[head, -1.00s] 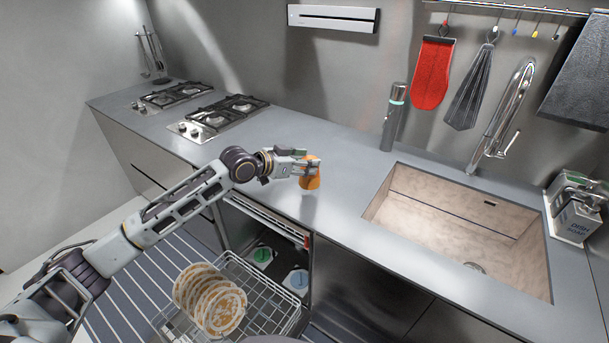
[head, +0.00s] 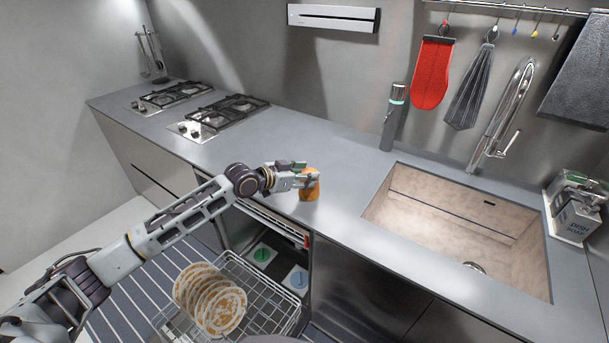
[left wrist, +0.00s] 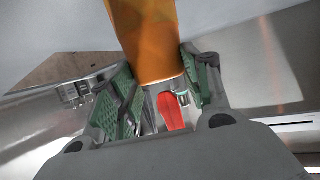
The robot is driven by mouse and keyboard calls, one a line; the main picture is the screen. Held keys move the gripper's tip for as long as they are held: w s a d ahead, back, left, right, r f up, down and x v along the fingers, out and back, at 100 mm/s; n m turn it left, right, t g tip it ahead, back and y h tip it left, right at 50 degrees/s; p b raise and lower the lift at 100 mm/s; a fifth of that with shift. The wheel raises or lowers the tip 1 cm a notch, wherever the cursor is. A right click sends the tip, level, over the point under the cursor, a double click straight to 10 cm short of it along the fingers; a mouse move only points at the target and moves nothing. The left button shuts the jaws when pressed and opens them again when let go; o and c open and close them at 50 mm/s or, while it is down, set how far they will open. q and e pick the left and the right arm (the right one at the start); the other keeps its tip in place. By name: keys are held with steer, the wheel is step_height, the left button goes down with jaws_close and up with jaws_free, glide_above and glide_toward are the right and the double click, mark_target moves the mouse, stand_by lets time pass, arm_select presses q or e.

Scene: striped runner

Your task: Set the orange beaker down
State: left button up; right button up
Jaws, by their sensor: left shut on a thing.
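The orange beaker (head: 310,187) is at the grey countertop (head: 338,160), left of the sink. My left gripper (head: 306,179) is shut on it from the left side. In the left wrist view the beaker (left wrist: 146,38) rises between the green-padded fingers of the gripper (left wrist: 160,92). The beaker looks upright in the head view. Its base appears at the level of the counter, but I cannot tell for certain whether it touches. The fingers hide part of its side. My right gripper is not in view.
The sink (head: 455,228) lies to the right, with a grey bottle (head: 392,118) behind its left corner. Gas burners (head: 222,112) are to the left. The open dishwasher rack (head: 262,300) with plates (head: 212,300) is below the counter edge. Counter around the beaker is clear.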

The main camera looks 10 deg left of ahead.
arm_select(q)
steer(key=shift+f, duration=0.1)
steer(key=o, duration=1.1)
steer(key=shift+o, duration=0.2)
steer(key=shift+a, duration=0.1)
steer(key=v, duration=1.2)
steer(key=shift+b, duration=0.3)
